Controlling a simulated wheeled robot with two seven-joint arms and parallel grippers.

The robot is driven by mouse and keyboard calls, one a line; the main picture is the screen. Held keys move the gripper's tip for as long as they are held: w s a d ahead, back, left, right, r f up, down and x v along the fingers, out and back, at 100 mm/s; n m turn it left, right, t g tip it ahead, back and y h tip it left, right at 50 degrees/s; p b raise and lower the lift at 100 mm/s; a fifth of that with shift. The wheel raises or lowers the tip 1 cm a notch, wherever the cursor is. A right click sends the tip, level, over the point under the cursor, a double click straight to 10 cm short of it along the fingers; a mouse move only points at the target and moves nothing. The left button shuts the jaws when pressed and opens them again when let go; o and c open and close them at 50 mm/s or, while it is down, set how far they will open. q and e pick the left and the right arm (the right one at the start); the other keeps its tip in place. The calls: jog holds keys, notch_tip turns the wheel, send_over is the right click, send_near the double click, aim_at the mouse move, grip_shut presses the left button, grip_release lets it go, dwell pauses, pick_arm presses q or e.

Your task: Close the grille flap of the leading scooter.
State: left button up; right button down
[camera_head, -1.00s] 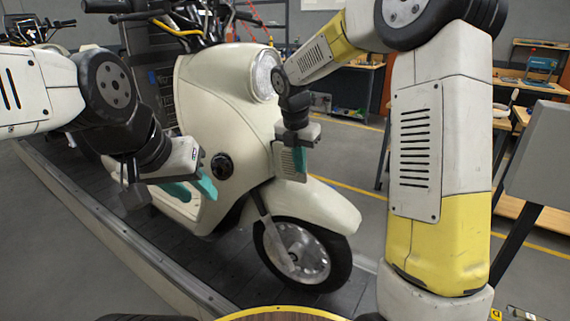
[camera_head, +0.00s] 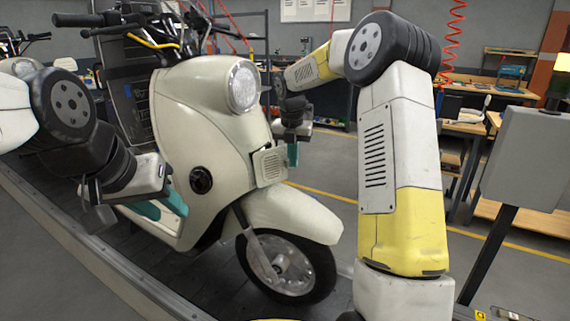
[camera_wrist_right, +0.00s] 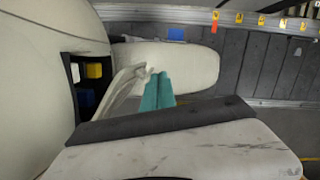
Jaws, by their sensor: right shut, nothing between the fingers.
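The leading cream scooter (camera_head: 205,115) stands upright on the slat conveyor. Its grille flap (camera_head: 269,166) is on the front below the headlight; the right wrist view shows the flap (camera_wrist_right: 124,88) edge-on, swung out from a dark opening (camera_wrist_right: 88,78) holding small yellow and blue parts. My right gripper (camera_head: 292,155) is at the flap's right side, its teal fingers (camera_wrist_right: 158,91) shut and empty, close beside the flap's free edge; contact cannot be told. My left gripper (camera_head: 158,209) is open and empty beside the scooter's body, its two teal fingers apart.
Another scooter (camera_head: 22,45) stands behind at the far left. The conveyor's metal side rail (camera_head: 80,250) runs along the near left. A grey box on a post (camera_head: 535,160) stands at the right. Workbenches (camera_head: 510,95) stand at the back; the floor beyond the front wheel is clear.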

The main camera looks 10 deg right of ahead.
aim_at(284, 151)
jog(key=shift+n, duration=0.7)
jog(key=shift+w+a+f, duration=0.1)
jog(key=shift+w+a, duration=0.25)
jog(key=shift+w, duration=0.85)
jog(key=shift+w+a+f, duration=0.15)
jog(key=shift+w+a, duration=0.15)
jog(key=shift+w, duration=0.9)
jog(key=shift+w+a+f, duration=0.1)
jog(key=shift+w+a, duration=0.25)
jog(key=shift+w, duration=0.85)
jog(key=shift+r, duration=0.1)
